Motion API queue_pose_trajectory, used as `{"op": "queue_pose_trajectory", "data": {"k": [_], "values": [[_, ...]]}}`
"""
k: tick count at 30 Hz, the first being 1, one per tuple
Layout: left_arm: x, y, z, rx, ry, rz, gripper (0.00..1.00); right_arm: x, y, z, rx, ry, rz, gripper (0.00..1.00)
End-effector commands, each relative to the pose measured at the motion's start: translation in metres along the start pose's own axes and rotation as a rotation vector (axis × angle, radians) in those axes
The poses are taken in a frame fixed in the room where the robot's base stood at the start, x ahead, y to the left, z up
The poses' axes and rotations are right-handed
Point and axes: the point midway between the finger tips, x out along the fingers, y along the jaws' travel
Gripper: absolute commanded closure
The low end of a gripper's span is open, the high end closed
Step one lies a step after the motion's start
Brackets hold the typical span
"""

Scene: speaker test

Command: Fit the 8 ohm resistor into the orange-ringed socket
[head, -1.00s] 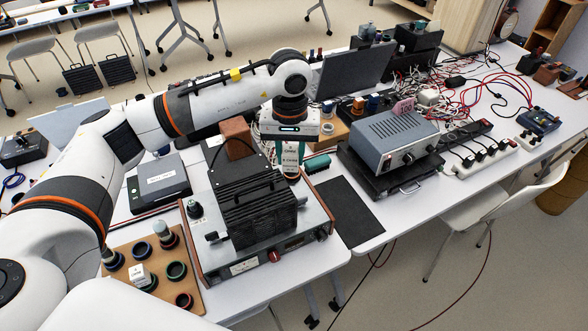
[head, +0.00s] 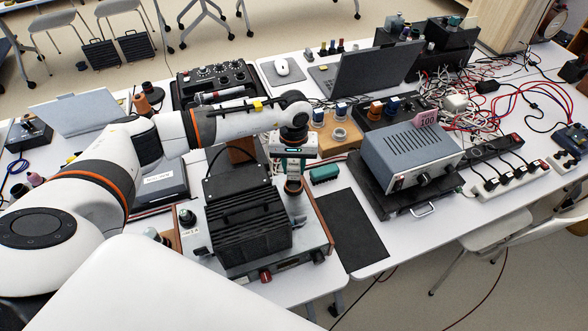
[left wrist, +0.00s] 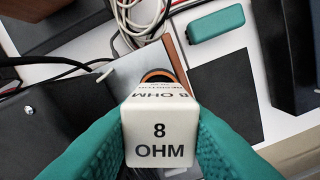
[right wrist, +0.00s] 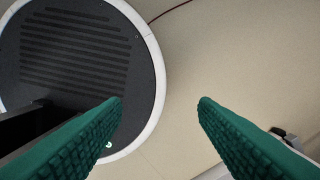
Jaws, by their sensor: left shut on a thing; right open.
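My left gripper (head: 293,165) is shut on the white 8 ohm resistor (left wrist: 158,145), a block marked "8 OHM" that sits between the green fingers in the left wrist view. The orange-ringed socket (left wrist: 158,74) shows just beyond the resistor, partly covered by it. In the head view the socket (head: 293,187) is directly below the left fingers, at the right side of the black-finned amplifier. I cannot tell whether the resistor's lower end is inside the ring. My right gripper (right wrist: 160,105) is open and empty above the floor, outside the head view.
The black-finned amplifier (head: 247,215) stands left of the socket. A green block (head: 324,173) and a dark mat (head: 350,230) lie to the right. Farther right is a grey-blue instrument (head: 407,155) with a pink "100" tag. Cables crowd the back right.

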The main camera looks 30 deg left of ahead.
Motion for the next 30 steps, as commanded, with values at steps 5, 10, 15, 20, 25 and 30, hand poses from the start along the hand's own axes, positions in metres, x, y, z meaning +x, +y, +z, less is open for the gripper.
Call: {"op": "queue_pose_trajectory", "data": {"k": [5,10,15,20,25,30], "values": [[0.024,0.000,-0.001,0.000,0.004,0.002,0.91,-0.010,-0.005,0.032,0.000,-0.049,-0.006,0.46],[0.029,0.000,0.000,0.001,-0.001,0.000,0.91,-0.009,-0.005,0.034,0.000,-0.053,-0.007,0.46],[0.031,0.000,0.000,0.001,0.000,0.000,0.91,-0.005,-0.004,0.024,0.000,-0.038,-0.005,0.46],[0.035,0.000,0.000,0.001,0.000,0.000,0.91,0.000,-0.003,0.017,0.000,-0.026,-0.004,0.46],[0.035,0.000,0.000,0.001,0.001,0.001,0.51,0.000,-0.004,0.016,-0.001,-0.026,-0.006,0.46],[0.035,0.000,0.000,0.001,0.001,0.001,0.46,0.000,-0.006,0.017,-0.001,-0.027,-0.007,0.46]]}}
